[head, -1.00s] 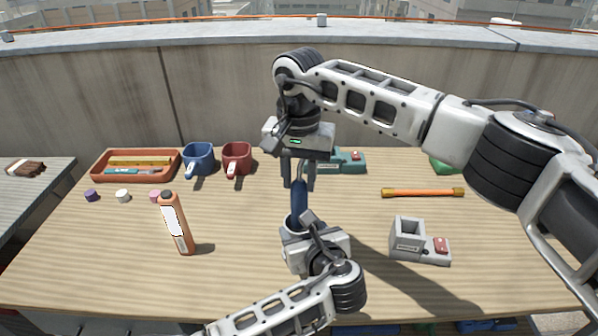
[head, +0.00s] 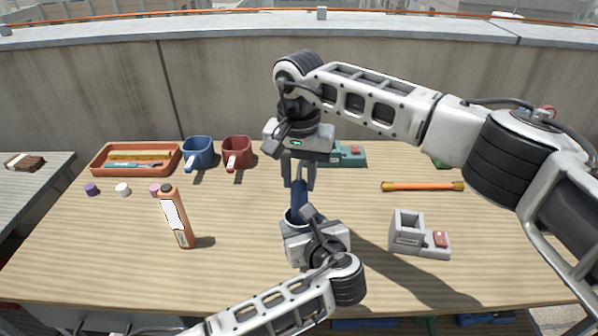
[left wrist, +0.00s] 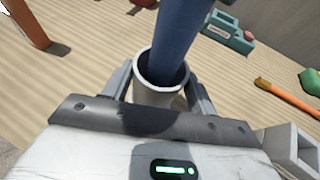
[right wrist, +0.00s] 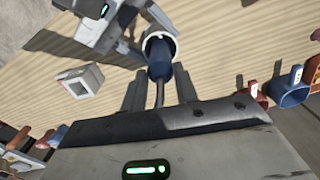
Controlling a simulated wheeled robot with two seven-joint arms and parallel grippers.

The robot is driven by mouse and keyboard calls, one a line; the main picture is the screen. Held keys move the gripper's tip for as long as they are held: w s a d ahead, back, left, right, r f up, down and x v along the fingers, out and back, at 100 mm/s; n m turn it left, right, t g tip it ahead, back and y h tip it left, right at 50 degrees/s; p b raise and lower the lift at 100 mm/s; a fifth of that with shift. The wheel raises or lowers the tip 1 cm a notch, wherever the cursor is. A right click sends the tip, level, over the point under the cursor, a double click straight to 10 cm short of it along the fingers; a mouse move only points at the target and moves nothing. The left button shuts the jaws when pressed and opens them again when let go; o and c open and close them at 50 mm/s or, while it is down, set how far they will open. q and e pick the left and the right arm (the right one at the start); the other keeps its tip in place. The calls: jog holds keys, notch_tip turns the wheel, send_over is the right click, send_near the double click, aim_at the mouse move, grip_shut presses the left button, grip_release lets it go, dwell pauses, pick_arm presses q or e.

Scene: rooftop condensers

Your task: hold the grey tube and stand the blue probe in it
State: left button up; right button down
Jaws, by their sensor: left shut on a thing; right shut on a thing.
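The blue probe (head: 299,192) hangs nearly upright from my right gripper (head: 299,178), whose fingers are shut on its upper end. A thin grey stem or cable shows between those fingers in the right wrist view. The grey tube (left wrist: 157,92) is held upright in my left gripper (head: 297,228), mouth up, above the table. In the left wrist view the probe (left wrist: 181,38) leans a little, and its lower end is within the tube's mouth. The right wrist view also shows the probe (right wrist: 159,66) entering the tube's rim (right wrist: 158,36). Its depth is hidden.
An orange bottle-like object (head: 177,222) stands left of the grippers. A grey block with a square opening (head: 406,232) is at right, an orange bar (head: 423,186) behind it. Mugs (head: 198,152), a tray (head: 98,165) and a teal device (head: 350,155) line the back.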

jog(key=shift+f, duration=0.2)
dwell(0.3)
jog(key=c, duration=1)
grip_release()
notch_tip(320, 180, up, 12)
jog(key=shift+r, duration=0.1)
